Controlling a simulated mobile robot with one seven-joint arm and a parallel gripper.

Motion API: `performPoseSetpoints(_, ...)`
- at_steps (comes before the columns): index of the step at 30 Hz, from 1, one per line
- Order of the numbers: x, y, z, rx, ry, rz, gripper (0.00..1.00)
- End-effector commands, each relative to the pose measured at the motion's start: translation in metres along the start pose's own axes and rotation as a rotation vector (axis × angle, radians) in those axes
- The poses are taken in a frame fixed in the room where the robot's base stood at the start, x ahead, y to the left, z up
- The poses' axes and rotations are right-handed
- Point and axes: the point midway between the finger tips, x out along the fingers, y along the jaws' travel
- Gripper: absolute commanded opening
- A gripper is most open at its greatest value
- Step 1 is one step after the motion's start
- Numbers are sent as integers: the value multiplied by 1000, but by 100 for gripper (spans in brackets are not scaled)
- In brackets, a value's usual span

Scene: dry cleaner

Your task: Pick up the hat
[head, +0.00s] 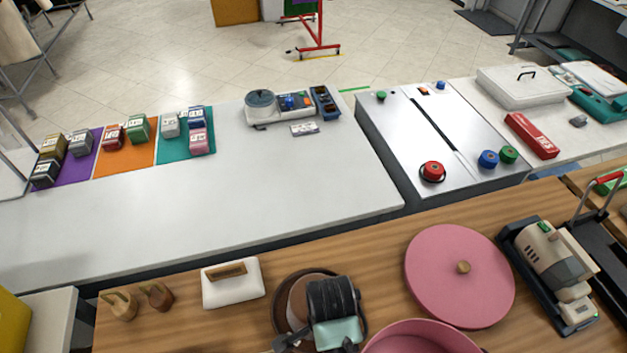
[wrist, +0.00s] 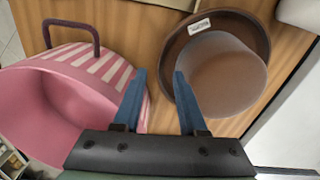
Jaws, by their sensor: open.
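The brown hat lies on the wooden counter, with a dark brim (head: 277,322) and a paler brown crown. In the wrist view the hat (wrist: 222,62) is right of centre, with a white tag on its brim. My gripper (head: 318,343) hides much of the hat in the head view. In the wrist view my gripper (wrist: 159,76) is open, with nothing between its blue fingers. The right finger overlaps the near edge of the hat in the picture; I cannot tell whether they touch.
An open pink round box (wrist: 50,132) with a purple handle stands beside the hat. Its pink lid (head: 445,283) lies to the right. A white block with a wooden handle (head: 232,284) and wooden pieces (head: 155,297) are to the left. A steamer-like machine (head: 552,262) stands far right.

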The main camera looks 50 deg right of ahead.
Motion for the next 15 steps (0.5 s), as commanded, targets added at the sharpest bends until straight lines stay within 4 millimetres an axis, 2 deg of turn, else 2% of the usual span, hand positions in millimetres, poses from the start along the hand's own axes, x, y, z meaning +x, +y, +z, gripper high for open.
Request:
performPoseSetpoints(3, 18, 0, 0, 0, 0, 2, 41)
performPoseSetpoints(10, 33, 1, 0, 0, 0, 2, 41)
performPoseSetpoints(15, 56, 4, 1, 0, -1, 4, 41)
